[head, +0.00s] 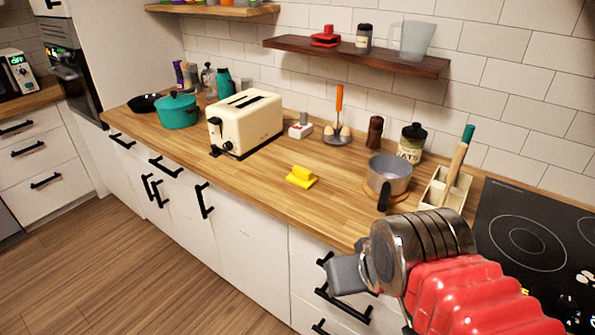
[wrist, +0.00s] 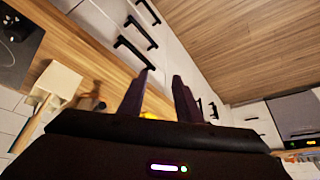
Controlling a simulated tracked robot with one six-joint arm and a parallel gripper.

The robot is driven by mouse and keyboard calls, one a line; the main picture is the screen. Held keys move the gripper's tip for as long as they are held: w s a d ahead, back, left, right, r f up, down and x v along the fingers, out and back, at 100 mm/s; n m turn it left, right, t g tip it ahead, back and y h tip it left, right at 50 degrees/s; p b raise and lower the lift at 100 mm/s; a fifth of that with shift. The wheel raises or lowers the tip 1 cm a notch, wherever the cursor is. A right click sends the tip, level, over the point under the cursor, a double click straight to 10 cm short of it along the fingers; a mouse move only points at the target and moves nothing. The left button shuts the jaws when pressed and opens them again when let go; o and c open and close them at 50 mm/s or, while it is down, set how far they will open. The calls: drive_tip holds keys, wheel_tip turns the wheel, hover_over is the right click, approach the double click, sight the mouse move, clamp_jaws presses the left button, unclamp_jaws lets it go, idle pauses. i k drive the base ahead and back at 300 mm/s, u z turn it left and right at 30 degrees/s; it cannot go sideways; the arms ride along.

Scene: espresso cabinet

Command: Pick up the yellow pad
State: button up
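The yellow pad (head: 301,177) lies on the wooden counter, right of the cream toaster and left of the grey saucepan. It is a small bright block with a raised top. In the wrist view a small strip of the yellow pad (wrist: 149,115) shows between the bases of my fingers; the rest is hidden. My gripper (head: 342,273) is in front of the counter's front edge, to the right of the pad and apart from it. In the wrist view my gripper (wrist: 160,77) has its two dark fingers apart, with nothing between the tips.
The saucepan (head: 389,178) stands right of the pad, with the utensil holder (head: 446,188) beyond it. The toaster (head: 245,122) stands to the left. Counter around the pad is clear. Black drawer handles (head: 343,306) stick out below my gripper.

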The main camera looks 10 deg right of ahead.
sight(302, 177)
drive_tip(key=z, duration=0.05)
drive_tip(key=k, duration=0.6)
drive_tip(key=u, duration=0.4)
drive_tip(key=i, duration=0.45)
drive_tip(key=u, duration=0.6)
drive_tip(key=i, duration=1.3)
drive_tip(key=z, duration=0.35)
